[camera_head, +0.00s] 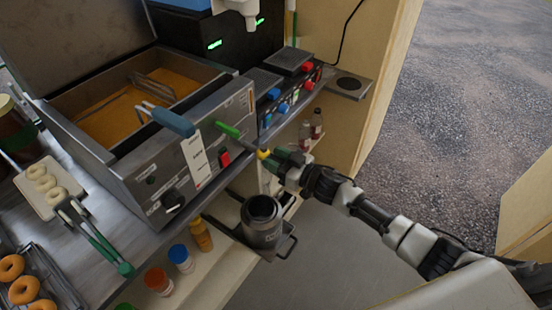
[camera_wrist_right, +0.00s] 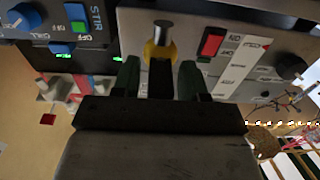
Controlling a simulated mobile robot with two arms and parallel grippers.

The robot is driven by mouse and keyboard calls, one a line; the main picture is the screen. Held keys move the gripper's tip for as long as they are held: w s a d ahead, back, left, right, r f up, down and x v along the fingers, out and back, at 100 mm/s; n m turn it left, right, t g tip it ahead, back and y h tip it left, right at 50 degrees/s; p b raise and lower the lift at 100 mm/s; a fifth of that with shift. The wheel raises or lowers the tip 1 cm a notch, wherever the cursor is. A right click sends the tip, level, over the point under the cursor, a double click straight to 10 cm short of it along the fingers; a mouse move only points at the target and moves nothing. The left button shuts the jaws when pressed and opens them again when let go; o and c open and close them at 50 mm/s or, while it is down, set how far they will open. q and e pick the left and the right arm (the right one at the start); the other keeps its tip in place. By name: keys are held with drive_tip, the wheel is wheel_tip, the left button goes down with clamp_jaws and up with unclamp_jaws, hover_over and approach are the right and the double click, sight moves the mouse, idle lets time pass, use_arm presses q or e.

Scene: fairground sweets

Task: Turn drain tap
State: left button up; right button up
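The steel fryer (camera_head: 190,165) holds orange oil under its raised lid. My right gripper (camera_head: 272,156) is at the yellow part. In the right wrist view, the yellow part (camera_wrist_right: 160,52) with a metal stub lies ahead, between the two green fingers of my right gripper (camera_wrist_right: 159,75). The fingers stand apart; contact is not clear. My left gripper is not in view.
A steel can (camera_head: 262,235) stands below the tap. A hotplate unit (camera_head: 285,85) sits beside the fryer.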

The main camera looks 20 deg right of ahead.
clamp_jaws()
drive_tip(key=shift+n, duration=0.4)
drive_tip(key=n, duration=0.3)
drive_tip(key=n+b, duration=0.1)
drive_tip(key=n, duration=0.3)
drive_tip(key=shift+f+n, duration=0.15)
drive_tip(key=shift+n, duration=0.15)
drive_tip(key=n+b, duration=0.1)
drive_tip(key=n, duration=0.3)
drive_tip(key=shift+s+a+n+b, duration=0.1)
drive_tip(key=shift+a+n+b, duration=0.05)
drive_tip(key=shift+n+b, duration=0.15)
drive_tip(key=n+b, duration=0.1)
drive_tip(key=n, duration=0.3)
drive_tip(key=shift+f+n+b, duration=0.15)
drive_tip(key=shift+n+b, duration=0.15)
drive_tip(key=shift+n, duration=0.1)
